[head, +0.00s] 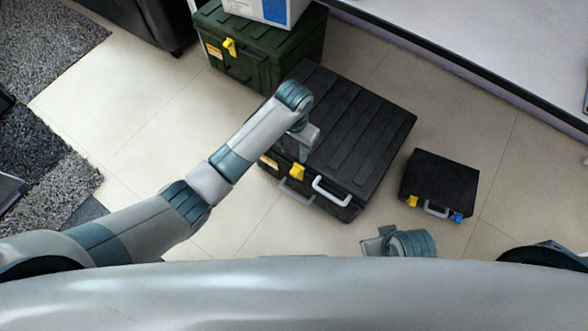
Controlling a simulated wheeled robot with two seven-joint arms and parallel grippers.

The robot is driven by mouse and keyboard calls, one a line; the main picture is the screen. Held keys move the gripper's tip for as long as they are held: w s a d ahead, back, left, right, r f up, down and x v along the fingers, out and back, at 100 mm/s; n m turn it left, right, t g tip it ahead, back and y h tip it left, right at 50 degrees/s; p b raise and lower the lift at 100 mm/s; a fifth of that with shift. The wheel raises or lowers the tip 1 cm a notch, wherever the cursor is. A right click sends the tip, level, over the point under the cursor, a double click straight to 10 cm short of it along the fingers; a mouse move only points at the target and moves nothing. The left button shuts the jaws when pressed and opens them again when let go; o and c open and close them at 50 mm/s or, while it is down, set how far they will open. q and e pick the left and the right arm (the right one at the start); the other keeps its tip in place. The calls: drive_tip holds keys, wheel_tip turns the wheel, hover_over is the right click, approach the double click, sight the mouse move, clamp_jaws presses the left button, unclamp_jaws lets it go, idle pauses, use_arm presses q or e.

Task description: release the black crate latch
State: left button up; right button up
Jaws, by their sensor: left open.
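The large black crate (352,128) stands on the tiled floor in the middle of the head view, with a ribbed lid that looks closed. Its yellow latch (297,172) is on the front face, left of a pale handle (331,192). My left gripper (300,150) is open, pointing down over the crate's front edge, just above the latch in the picture. Its fingertips are hard to make out, and I cannot tell whether they touch the crate. Part of my right arm's end (378,242) shows low in the view; its jaws cannot be made out.
A green crate (258,62) with a yellow latch stands behind, with a white and blue box (268,10) on top. A small black case (440,186) sits to the right. A pale raised surface (480,45) borders the upper right. Floor is clear in front.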

use_arm(q)
drive_tip(key=b, duration=0.1)
approach(295, 171)
wheel_tip(295, 171, down, 7)
drive_tip(key=shift+s+f+b, duration=0.1)
drive_tip(key=shift+f+b, duration=0.05)
drive_tip(key=shift+b, duration=0.9)
drive_tip(key=shift+a+f, duration=0.1)
drive_tip(key=shift+f, duration=0.4)
use_arm(e)
drive_tip(key=w+a+t, duration=0.1)
drive_tip(key=a, duration=0.1)
drive_tip(key=w+a+t+y, duration=0.1)
drive_tip(key=w+a, duration=0.1)
drive_tip(key=shift+a+r+y, duration=0.1)
drive_tip(key=shift+r+y, duration=0.05)
drive_tip(key=shift+y, duration=0.15)
use_arm(q)
clamp_jaws()
